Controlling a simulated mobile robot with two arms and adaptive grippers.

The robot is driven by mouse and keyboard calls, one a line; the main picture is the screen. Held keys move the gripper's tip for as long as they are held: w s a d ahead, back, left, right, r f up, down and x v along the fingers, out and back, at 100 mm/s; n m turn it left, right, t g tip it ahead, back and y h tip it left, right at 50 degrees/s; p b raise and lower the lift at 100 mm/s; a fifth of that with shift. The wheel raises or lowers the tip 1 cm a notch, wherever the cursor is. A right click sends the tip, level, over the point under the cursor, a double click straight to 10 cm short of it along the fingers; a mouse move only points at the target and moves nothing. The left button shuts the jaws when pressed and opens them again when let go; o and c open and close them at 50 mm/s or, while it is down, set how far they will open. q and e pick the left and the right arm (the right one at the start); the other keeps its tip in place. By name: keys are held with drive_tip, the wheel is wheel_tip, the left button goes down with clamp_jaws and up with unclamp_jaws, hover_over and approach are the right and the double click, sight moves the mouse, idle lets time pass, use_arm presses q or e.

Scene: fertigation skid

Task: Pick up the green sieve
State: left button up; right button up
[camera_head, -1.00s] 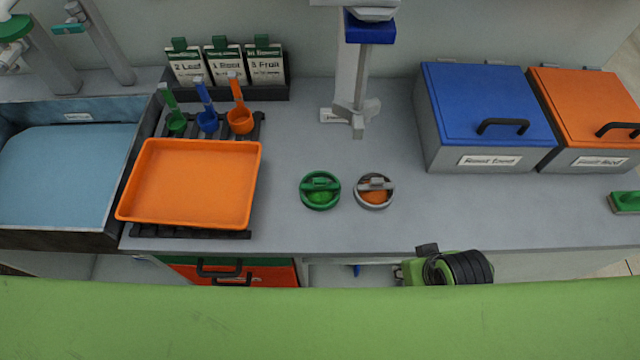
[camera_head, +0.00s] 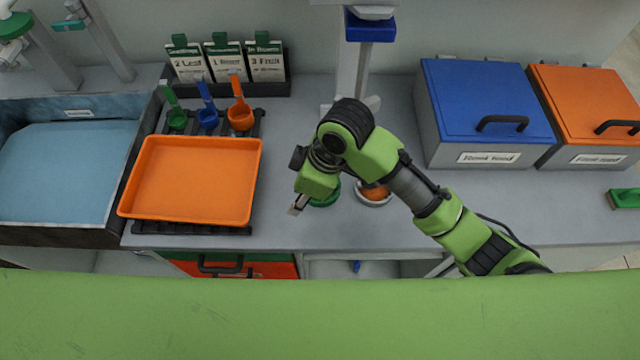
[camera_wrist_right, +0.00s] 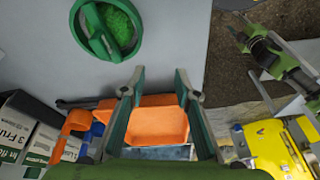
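The green sieve (camera_head: 326,200), a round green ring with a bar handle across it, sits on the grey worktop, mostly hidden behind my right arm in the head view. In the right wrist view the green sieve (camera_wrist_right: 104,30) lies at the upper left, beyond the fingertips. My right gripper (camera_head: 298,205) hangs just left of the sieve in the head view. In its wrist view the right gripper (camera_wrist_right: 160,75) is open, with nothing between its fingers. A green and black arm, likely my left, shows at the right of the wrist view; its fingers are unclear.
A grey-rimmed orange sieve (camera_head: 374,198) sits close right of the green one. An orange tray (camera_head: 190,180) stands to the left, with scoops behind it. Blue (camera_head: 485,95) and orange (camera_head: 585,100) lidded bins stand at the right. The worktop's front middle is clear.

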sight(333, 197)
drive_tip(key=w+d+r+n+h, duration=0.1)
drive_tip(key=w, duration=0.1)
drive_tip(key=w+d+r+n+h, duration=0.1)
drive_tip(key=w, duration=0.1)
drive_tip(key=w+d+r+n+h, duration=0.1)
drive_tip(key=w+d, duration=0.1)
drive_tip(key=shift+w+r, duration=0.1)
drive_tip(key=shift+r, duration=0.2)
drive_tip(key=shift+d+h, duration=0.15)
drive_tip(key=shift+h, duration=0.15)
wheel_tip(333, 197, down, 6)
drive_tip(key=shift+w+p, duration=0.15)
drive_tip(key=shift+p, duration=0.8)
drive_tip(key=shift+f, duration=0.65)
clamp_jaws()
